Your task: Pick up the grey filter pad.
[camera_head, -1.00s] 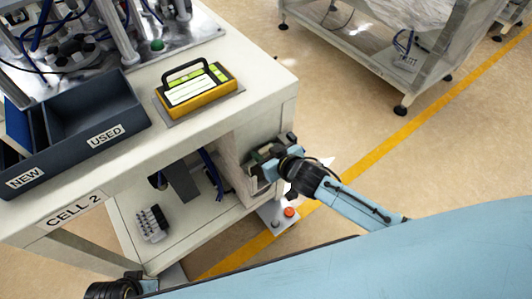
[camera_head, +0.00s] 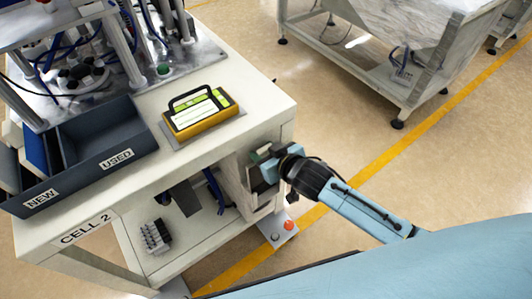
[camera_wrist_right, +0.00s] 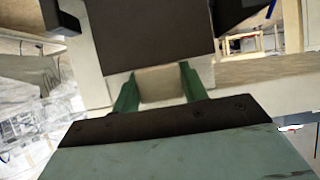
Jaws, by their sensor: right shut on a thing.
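My right gripper (camera_head: 262,164) is at the right side of the CELL 2 bench, by a pale box-like holder (camera_head: 240,184) under the top. In the right wrist view its green fingers (camera_wrist_right: 157,88) are shut on a small pale grey-beige piece, which looks like the grey filter pad (camera_wrist_right: 160,84). A dark flat panel (camera_wrist_right: 155,35) with a pale border lies just beyond the piece. I cannot tell whether the piece touches the holder. In the head view the gripper and holder hide the pad. My left gripper is not in view.
The bench top (camera_head: 255,115) carries a yellow-framed device (camera_head: 201,113) and a dark bin (camera_head: 105,145) marked NEW and USED. A plate with an orange button (camera_head: 289,225) is below the gripper. A metal cart (camera_head: 400,85) stands at upper right. Floor between is clear.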

